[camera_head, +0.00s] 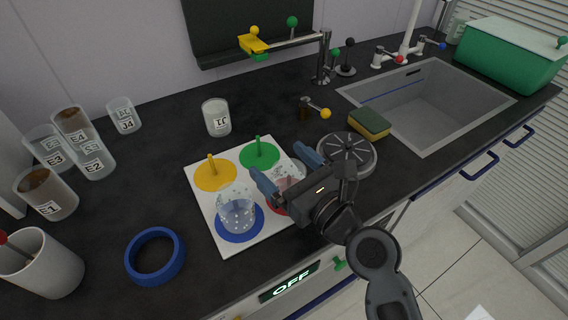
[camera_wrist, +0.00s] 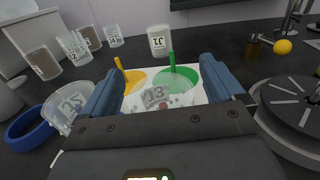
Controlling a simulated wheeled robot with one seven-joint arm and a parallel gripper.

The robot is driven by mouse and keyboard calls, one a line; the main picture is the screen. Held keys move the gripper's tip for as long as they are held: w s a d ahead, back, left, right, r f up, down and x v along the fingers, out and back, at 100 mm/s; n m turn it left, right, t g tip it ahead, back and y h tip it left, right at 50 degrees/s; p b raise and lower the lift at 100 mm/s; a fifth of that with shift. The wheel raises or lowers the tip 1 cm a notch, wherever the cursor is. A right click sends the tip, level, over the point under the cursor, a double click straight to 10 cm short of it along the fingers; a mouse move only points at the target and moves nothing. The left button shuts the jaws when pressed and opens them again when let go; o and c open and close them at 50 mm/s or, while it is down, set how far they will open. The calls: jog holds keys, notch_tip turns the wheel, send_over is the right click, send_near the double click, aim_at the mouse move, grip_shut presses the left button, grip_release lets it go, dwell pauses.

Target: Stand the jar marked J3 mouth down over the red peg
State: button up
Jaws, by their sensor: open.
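The clear, droplet-speckled jar J3 (camera_head: 290,172) stands on the red disc (camera_head: 273,204) of the white board (camera_head: 229,241), partly hidden by my gripper. The red peg cannot be made out. My gripper (camera_head: 285,172) is open, with a blue finger on each side of the jar. It also shows in the wrist view (camera_wrist: 165,85).
Another speckled jar (camera_head: 237,209) stands on the blue disc. The yellow peg (camera_head: 211,164) and green peg (camera_head: 258,145) are bare. A round slotted metal piece (camera_head: 347,153) is close right of my gripper. Jar J1 (camera_head: 216,118) stands behind the board; a blue ring (camera_head: 155,280) lies left.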

jog(key=b+v, duration=0.1)
jog(key=v, duration=0.6)
jog(key=shift+s+d, duration=0.25)
jog(key=shift+s, duration=0.05)
dwell(0.4)
